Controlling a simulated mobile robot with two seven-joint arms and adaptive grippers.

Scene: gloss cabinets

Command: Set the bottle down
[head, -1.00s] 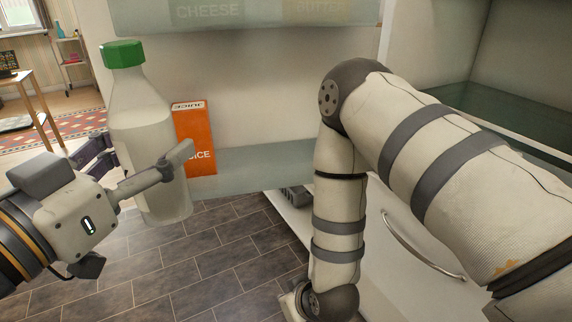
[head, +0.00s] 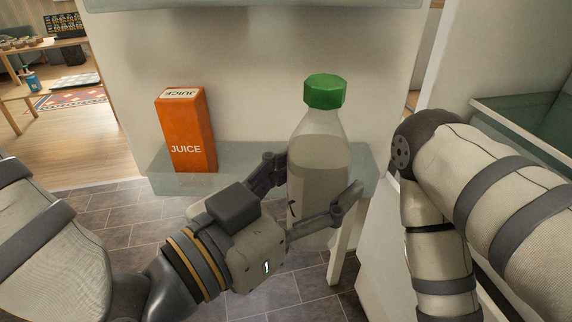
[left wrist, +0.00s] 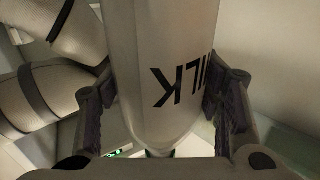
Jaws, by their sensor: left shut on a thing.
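The bottle (head: 319,165) is whitish with a green cap and stands upright in my left gripper (head: 310,199). The gripper's fingers are shut around its lower body. In the head view the bottle is in front of the right part of a glass door shelf (head: 225,182); I cannot tell whether its base touches anything. In the left wrist view the bottle (left wrist: 165,70) fills the middle between both fingers, with part of the word MILK showing. My right arm comes in at the right, and its gripper is out of frame.
An orange juice carton (head: 187,130) stands on the door shelf, left of the bottle, with a clear gap between them. Another shelf edge (head: 250,5) crosses above. A glass shelf (head: 530,125) lies at the far right, behind my right arm.

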